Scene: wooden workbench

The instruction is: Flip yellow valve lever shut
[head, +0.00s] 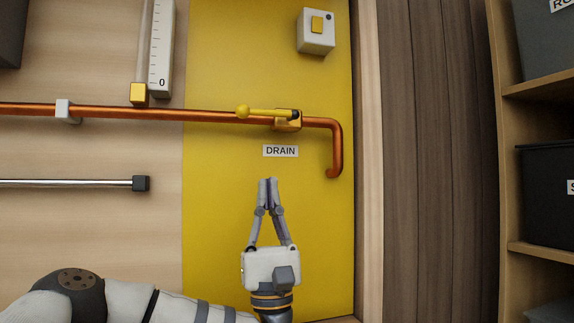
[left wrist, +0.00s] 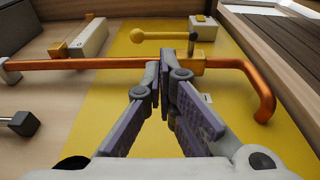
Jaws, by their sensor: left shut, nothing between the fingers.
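The yellow valve lever (head: 262,112) has a ball at its left end and lies along the copper pipe (head: 210,113), above the DRAIN label (head: 280,151). Its pivot is on the yellow valve body (head: 288,122) at the right. My left gripper (head: 268,180) is shut and empty, pointing up, below the DRAIN label and apart from the lever. Its fingers also show in the left wrist view (left wrist: 166,55). My right gripper is not in view.
The pipe bends down to an open end right of the valve. A white box with a yellow button (head: 316,32) is above right. A white gauge with a yellow base (head: 161,45) is upper left. A metal bar (head: 70,183) is left. Shelves with dark bins (head: 548,180) stand at right.

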